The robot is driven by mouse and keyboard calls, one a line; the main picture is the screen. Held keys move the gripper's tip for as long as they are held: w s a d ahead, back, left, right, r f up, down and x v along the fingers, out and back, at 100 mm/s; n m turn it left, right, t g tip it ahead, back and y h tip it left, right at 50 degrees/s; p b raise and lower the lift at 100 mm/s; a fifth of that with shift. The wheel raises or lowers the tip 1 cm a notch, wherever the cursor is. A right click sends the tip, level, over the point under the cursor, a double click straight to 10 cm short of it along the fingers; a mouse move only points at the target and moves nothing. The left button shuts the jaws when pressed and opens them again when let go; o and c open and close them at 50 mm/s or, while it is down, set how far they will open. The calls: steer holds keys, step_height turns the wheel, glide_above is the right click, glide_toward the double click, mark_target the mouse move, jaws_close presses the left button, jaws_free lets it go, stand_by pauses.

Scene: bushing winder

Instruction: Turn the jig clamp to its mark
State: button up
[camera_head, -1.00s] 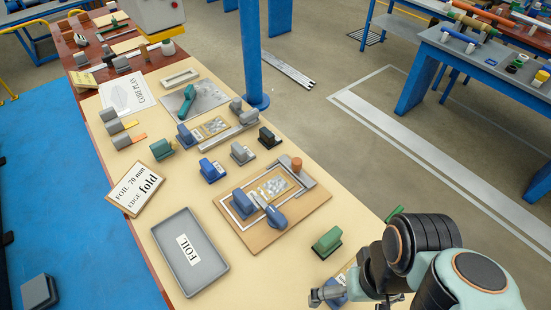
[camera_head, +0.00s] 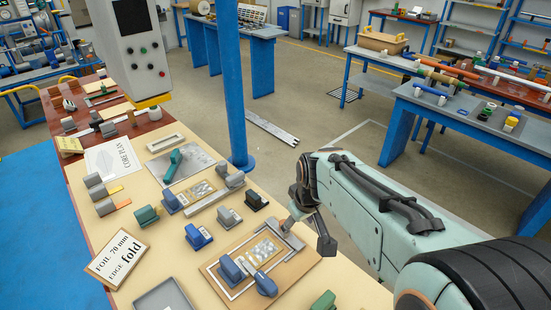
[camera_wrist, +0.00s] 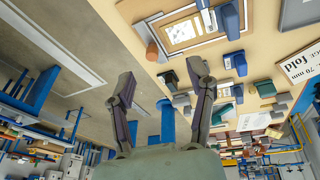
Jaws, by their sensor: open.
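The jig is a wooden board (camera_head: 222,285) with a light frame, a foil piece in its middle and blue blocks (camera_head: 263,284) on its near side. A grey clamp piece (camera_head: 294,241) with an orange-brown knob (camera_head: 287,225) sits at its far right corner. My gripper (camera_head: 308,230) is beside that corner, its dark fingers apart and empty. In the wrist view, the open fingers (camera_wrist: 161,75) point toward the jig, with the knob (camera_wrist: 152,52) just beyond them. I cannot make out a mark.
Blue, grey, black and green blocks stand beyond the jig, such as a blue one (camera_head: 198,236) and a black one (camera_head: 256,200). A grey tray (camera_head: 162,299) and a "FOIL 70 mm" sign (camera_head: 117,258) lie left. A blue post (camera_head: 233,90) rises behind the table.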

steer(key=w+a+f+n+g, duration=0.1)
steer(key=a+f, duration=0.1)
steer(key=f, duration=0.2)
steer(key=w+a+f, duration=0.1)
steer(key=a+f, duration=0.2)
steer(key=f, duration=0.2)
steer(key=n+g, duration=0.1)
steer(key=g, duration=0.1)
glide_above(266, 281)
steer(key=shift+h, duration=0.4)
step_height(266, 281, down, 7)
steer(key=shift+r, duration=0.2)
step_height(266, 281, down, 6)
steer(key=shift+f, duration=0.2)
jaws_close()
